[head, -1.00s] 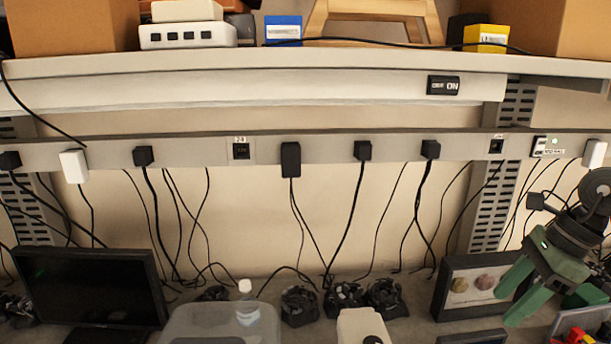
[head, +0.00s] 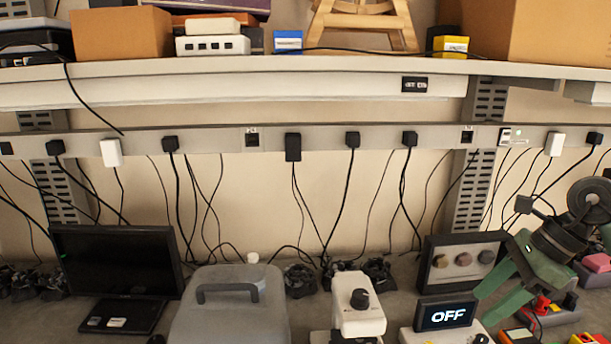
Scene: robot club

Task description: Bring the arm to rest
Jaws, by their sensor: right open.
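My right gripper (head: 484,307) has green fingers and comes in from the right edge, on a dark wrist joint. Its fingers are spread apart with nothing between them and point down and left over the right part of the bench. In the picture they lie just right of a display reading OFF (head: 445,315). I cannot tell how high above the bench they are. My left gripper is not in view.
A grey case with a handle (head: 229,315), a white device with a black knob (head: 358,310) and a monitor (head: 118,262) stand on the bench. A box with round knobs (head: 462,262) stands behind the gripper. Cables hang from the power strip (head: 220,140).

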